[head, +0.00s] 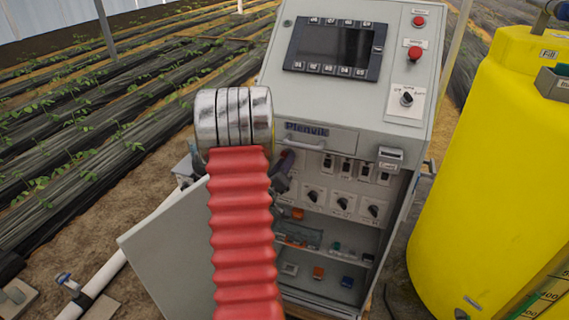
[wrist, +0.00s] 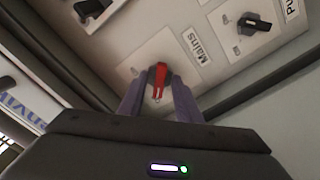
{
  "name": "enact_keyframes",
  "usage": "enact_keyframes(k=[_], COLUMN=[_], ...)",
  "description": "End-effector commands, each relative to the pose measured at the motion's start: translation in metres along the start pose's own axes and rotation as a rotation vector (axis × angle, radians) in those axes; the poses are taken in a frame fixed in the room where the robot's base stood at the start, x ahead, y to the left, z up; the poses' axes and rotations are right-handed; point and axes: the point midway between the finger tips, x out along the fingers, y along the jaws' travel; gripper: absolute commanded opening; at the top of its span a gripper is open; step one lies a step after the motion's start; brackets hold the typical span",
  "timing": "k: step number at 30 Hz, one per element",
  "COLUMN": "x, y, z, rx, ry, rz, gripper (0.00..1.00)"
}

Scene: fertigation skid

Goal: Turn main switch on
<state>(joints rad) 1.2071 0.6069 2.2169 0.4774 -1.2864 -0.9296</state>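The main switch, a red rotary knob (wrist: 158,78) on a pale plate labelled "Mains", shows in the wrist view. My gripper (wrist: 157,88) is at this knob, with one purple-grey finger on each side. The fingers look open, with a small gap to the knob on both sides; I cannot make out any contact. In the head view my gripper (head: 281,170) is mostly hidden behind my red arm, at the left of the cabinet's open lower compartment. The main switch is hidden there.
The grey control cabinet (head: 285,105) has a screen (head: 335,45) and several other switches, including a black knob (wrist: 254,22) near the mains plate. Its open door (head: 175,250) stands at lower left. A yellow tank (head: 470,170) stands close on the right.

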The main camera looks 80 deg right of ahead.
Motion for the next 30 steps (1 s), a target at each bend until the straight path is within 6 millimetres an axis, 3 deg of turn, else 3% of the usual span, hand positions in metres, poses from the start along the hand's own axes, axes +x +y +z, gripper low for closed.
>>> enact_keyframes(k=[2, 15, 30], x=[-0.0001, -0.0005, -0.0009], y=[0.0000, -0.0006, -0.0015], z=[0.0000, -0.0005, -0.0010], rx=[0.000, 0.000, 0.037], ry=[0.000, 0.001, 0.002], rz=[0.000, -0.001, -0.003], gripper=[0.31, 0.00, 0.00])
